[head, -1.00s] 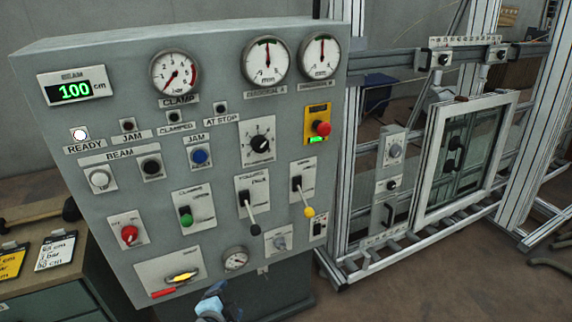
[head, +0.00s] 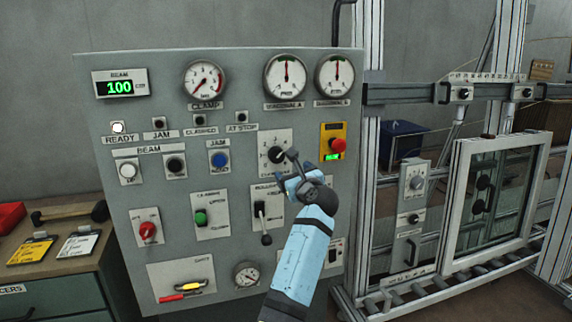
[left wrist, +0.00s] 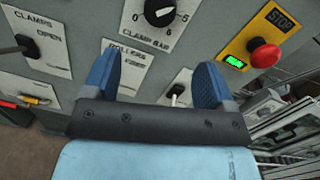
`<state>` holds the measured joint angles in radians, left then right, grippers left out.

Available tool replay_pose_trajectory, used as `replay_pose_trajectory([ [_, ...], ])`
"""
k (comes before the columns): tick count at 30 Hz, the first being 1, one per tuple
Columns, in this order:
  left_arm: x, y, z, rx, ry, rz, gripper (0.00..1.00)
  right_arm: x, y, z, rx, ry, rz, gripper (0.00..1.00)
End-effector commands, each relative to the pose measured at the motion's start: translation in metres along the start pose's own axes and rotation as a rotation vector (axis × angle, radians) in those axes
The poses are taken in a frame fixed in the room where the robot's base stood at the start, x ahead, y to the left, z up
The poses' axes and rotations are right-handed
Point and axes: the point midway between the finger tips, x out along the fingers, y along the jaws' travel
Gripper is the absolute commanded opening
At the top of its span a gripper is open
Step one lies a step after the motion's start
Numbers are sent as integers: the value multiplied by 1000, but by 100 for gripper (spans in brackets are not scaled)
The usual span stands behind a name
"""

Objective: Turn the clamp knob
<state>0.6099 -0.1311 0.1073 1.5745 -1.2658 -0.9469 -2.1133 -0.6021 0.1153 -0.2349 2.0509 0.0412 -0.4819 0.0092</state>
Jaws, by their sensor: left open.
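The clamp knob (head: 277,155) is a black rotary knob on a white numbered plate, in the middle right of the grey panel. In the left wrist view the knob (left wrist: 160,12) is at the top edge, cut off, above the label CLAMP BAR. My left gripper (head: 290,182) is in front of the panel, just below and right of the knob in the head view. In the left wrist view its blue fingers (left wrist: 158,65) are wide apart with nothing gripped; the knob lies beyond the fingertips. My right gripper is not in view.
A red stop button (head: 338,145) on a yellow plate is right of the knob. A roller lever (head: 262,220) sticks out below left. The clamp gauge (head: 204,80) reads low. My left arm hides part of the lower right panel. A framed window (head: 490,190) stands right.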

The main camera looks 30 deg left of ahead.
Motion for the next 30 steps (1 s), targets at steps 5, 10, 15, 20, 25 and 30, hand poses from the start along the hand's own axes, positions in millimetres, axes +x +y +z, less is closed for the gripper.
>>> replay_pose_trajectory([
  [5,36,0,0,-1,-1,1,79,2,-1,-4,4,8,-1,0],
  [10,73,0,0,-2,0,0,79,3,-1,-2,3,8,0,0],
  [15,102,0,0,-3,1,0,79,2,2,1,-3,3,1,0],
  [20,118,0,0,-3,0,-2,79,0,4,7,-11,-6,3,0],
  [25,124,0,-1,-4,1,-2,79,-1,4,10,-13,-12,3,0],
  [30,124,0,-1,-4,1,-2,79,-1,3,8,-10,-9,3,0],
])
